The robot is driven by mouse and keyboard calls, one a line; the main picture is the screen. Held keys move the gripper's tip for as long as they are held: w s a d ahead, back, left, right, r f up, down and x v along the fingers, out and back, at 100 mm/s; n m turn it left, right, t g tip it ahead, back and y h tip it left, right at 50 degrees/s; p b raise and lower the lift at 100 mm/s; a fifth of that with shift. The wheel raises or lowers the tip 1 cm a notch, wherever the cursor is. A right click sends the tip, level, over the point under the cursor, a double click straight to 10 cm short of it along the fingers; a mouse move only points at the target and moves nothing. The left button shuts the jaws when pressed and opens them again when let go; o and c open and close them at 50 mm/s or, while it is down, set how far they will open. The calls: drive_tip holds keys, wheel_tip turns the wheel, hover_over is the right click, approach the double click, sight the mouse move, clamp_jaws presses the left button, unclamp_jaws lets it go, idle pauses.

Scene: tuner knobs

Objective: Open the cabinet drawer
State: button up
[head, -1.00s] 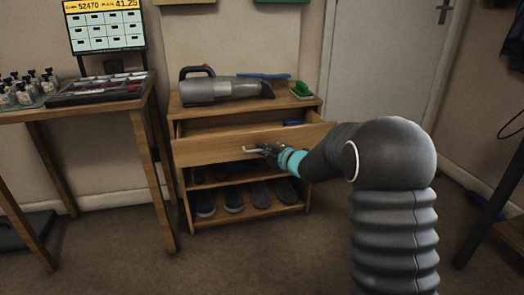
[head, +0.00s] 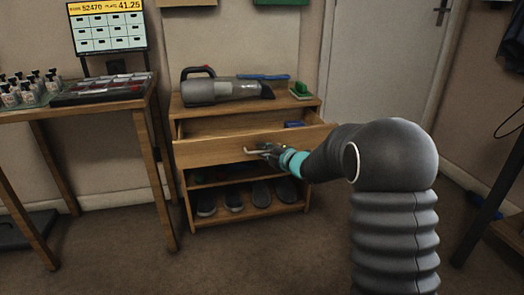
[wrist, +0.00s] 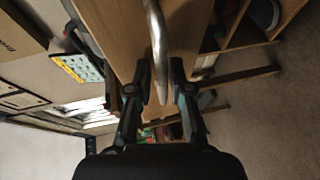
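The wooden cabinet (head: 186,216) stands against the wall, and its top drawer (head: 215,151) is pulled out, with the inside showing. A pale curved handle (head: 250,151) is on the drawer front and shows as a metal bar in the wrist view (wrist: 157,40). My gripper (head: 266,152) is at the handle, in front of the drawer. In the wrist view its two fingers (wrist: 161,88) stand apart, one on each side of the bar's end, with slight gaps. The gripper looks open, not clamped on the bar.
A handheld vacuum (head: 222,90) and a green brush (head: 300,90) lie on the cabinet top. A blue item (head: 294,125) is in the drawer. Shoes (head: 233,200) stand on the low shelf. A wooden table (head: 160,150) is close on the left. Floor in front is clear.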

drive_tip(key=v, duration=1.2)
drive_tip(key=shift+a, duration=0.2)
drive_tip(key=d+f+m+h, duration=0.6)
drive_tip(key=d+f+m, duration=0.1)
drive_tip(key=d+m, duration=0.1)
drive_tip(key=s+d+m+g+h+p, duration=0.2)
drive_tip(key=s+d+m+g+h, duration=0.3)
drive_tip(key=s+d+m, duration=0.5)
drive_tip(key=s+a+r+m+p, duration=0.2)
drive_tip(key=s+r, duration=0.3)
drive_tip(key=s, duration=0.4)
drive_tip(key=s+a+r+m+g+p, duration=0.1)
drive_tip(key=s+r, duration=0.4)
drive_tip(key=s, duration=0.5)
drive_tip(key=s+a+r+m+y+p, duration=0.1)
drive_tip(key=s+a+r+m+p, duration=0.2)
drive_tip(key=s+r, duration=0.3)
drive_tip(key=s+a+p, duration=0.1)
drive_tip(key=s, duration=0.2)
drive_tip(key=shift+s+a+m+g, duration=0.2)
drive_tip(key=shift+a+m+g, duration=0.1)
drive_tip(key=shift+a+m, duration=0.1)
